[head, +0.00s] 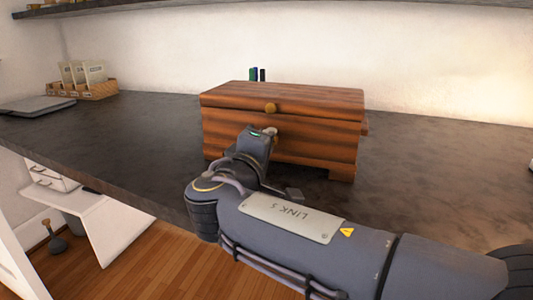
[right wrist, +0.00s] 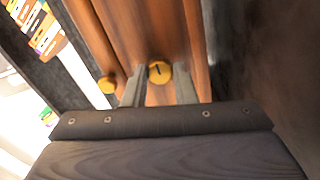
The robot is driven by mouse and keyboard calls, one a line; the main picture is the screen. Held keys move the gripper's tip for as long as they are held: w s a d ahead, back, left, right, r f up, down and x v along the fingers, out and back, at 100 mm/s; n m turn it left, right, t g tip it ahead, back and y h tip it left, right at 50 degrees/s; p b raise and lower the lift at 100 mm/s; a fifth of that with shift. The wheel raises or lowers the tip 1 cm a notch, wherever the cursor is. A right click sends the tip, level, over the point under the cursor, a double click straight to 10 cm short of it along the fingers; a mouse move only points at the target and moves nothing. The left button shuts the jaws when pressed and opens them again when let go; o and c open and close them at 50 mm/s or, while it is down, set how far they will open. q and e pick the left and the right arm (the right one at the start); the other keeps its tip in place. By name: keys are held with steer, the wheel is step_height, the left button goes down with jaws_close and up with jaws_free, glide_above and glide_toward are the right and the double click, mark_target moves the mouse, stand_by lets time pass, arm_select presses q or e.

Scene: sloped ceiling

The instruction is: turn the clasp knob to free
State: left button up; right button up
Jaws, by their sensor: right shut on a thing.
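A reddish-brown wooden box (head: 325,108) with a closed lid stands on the dark counter. A round brass knob (head: 270,108) sits on the lid's front; it also shows in the right wrist view (right wrist: 107,85). The clasp knob (right wrist: 160,72), round and brass with a short dark mark on its face, is between my right fingertips. My right gripper (head: 270,132) is at the box front, just below the lid knob; its fingers (right wrist: 158,88) are shut on the clasp knob. In the head view the gripper hides the clasp knob. My left gripper is out of view.
The dark counter (head: 420,150) is clear to the right of the box. A basket with packets (head: 85,88) and a flat grey item (head: 38,106) lie at the far left. A shelf (head: 130,8) runs above.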

stand_by(0.5)
steer(key=o, duration=1)
steer(key=shift+s, duration=0.1)
steer(key=p+v, duration=0.1)
steer(key=v, duration=0.6)
steer(key=shift+r+p, duration=0.1)
steer(key=shift+p, duration=0.25)
steer(key=shift+s+a, duration=0.1)
steer(key=shift+s, duration=0.15)
